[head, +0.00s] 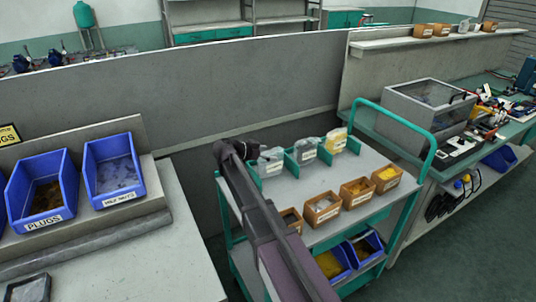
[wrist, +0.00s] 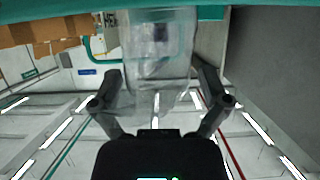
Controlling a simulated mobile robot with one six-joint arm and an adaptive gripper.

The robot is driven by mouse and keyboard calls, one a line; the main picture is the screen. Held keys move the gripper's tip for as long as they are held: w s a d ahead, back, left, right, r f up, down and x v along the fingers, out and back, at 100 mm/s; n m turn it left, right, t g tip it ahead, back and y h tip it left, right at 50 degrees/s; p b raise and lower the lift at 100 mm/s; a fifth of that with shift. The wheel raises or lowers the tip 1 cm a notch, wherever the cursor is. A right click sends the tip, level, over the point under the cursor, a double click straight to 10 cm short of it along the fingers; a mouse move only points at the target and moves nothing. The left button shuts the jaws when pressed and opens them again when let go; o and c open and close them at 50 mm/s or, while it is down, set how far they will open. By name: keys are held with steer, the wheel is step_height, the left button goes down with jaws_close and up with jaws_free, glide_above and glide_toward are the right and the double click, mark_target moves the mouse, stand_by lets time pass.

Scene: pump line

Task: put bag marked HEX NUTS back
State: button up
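My gripper (head: 235,150) is at the back left of the teal-framed cart (head: 312,184), beside a clear bag with a white label (head: 271,161) in the leftmost divided slot. In the wrist view, my gripper (wrist: 157,75) has its fingers spread on either side of a clear bag (wrist: 158,45). I cannot tell whether the fingers touch it. Two more clear bags stand in the slots to the right, a grey one (head: 305,151) and a yellowish one (head: 336,141). The bag labels are too small to read, so I cannot tell which says HEX NUTS.
Several tan boxes (head: 322,209) line the cart's front edge; blue bins (head: 362,248) sit below. A bench at left holds a blue PLUGS bin (head: 42,190) and another blue bin (head: 113,170). A low wall (head: 230,85) runs behind. A clear-sided case (head: 430,105) stands at right.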

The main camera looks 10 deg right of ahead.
steer(key=shift+r, duration=0.15)
stand_by(0.3)
steer(key=shift+s+a+r+p, duration=0.15)
steer(key=shift+a+r+p, duration=0.15)
steer(key=shift+a+p, duration=0.2)
steer(key=p+v, duration=0.4)
steer(key=v, duration=0.7)
stand_by(1.1)
